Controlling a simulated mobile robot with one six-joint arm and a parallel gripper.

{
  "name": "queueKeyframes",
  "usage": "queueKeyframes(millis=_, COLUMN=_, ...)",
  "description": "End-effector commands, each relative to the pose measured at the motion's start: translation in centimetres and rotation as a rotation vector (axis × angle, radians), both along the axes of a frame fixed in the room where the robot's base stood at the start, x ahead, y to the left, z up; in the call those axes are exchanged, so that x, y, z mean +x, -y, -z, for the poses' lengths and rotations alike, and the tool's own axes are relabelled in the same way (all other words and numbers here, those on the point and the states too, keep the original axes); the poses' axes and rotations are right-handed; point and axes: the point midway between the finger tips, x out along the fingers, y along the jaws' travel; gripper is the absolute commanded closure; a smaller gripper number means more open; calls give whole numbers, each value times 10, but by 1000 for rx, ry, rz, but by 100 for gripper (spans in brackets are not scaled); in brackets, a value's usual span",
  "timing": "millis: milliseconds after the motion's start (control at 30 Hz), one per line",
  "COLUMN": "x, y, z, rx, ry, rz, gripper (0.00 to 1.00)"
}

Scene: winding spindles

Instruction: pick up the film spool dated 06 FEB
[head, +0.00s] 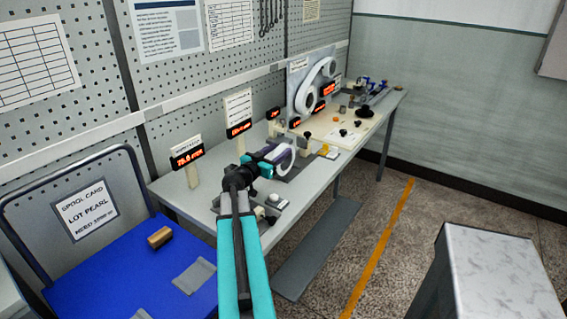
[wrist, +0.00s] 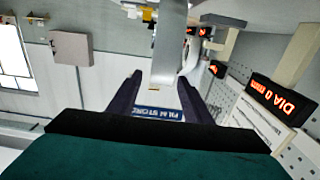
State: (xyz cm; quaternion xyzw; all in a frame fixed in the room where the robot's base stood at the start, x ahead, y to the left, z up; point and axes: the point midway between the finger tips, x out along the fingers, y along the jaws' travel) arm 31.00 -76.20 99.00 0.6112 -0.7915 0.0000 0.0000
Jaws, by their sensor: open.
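No film spool in view shows a readable 06 FEB date. A pale ring-shaped spool (head: 284,160) stands on edge on the workbench in the head view, right at the fingertips. My gripper (head: 273,153) is at it, above the near part of the bench. In the wrist view my gripper (wrist: 160,78) is open, its two dark fingers apart. A pale band (wrist: 170,45) shows between and beyond the fingertips; I cannot tell whether the fingers touch it.
The long grey workbench (head: 182,188) carries glowing red displays (head: 188,156) and a panel with large white rings (head: 308,93) behind. A blue cart (head: 115,265) stands at the left. A light-topped table (head: 505,270) is at the lower right. Open floor lies between.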

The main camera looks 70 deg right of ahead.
Motion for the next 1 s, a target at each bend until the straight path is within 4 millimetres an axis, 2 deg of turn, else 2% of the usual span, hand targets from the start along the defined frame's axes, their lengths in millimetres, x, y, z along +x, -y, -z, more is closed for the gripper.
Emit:
queueKeyframes(millis=367, x=-1, y=1, z=0, rx=0, ry=0, rz=1, gripper=55)
queueKeyframes(millis=733, x=-6, y=22, z=-1, rx=0, ry=0, rz=3, gripper=55)
queueKeyframes(millis=1000, x=-7, y=23, z=0, rx=0, ry=0, rz=2, gripper=55)
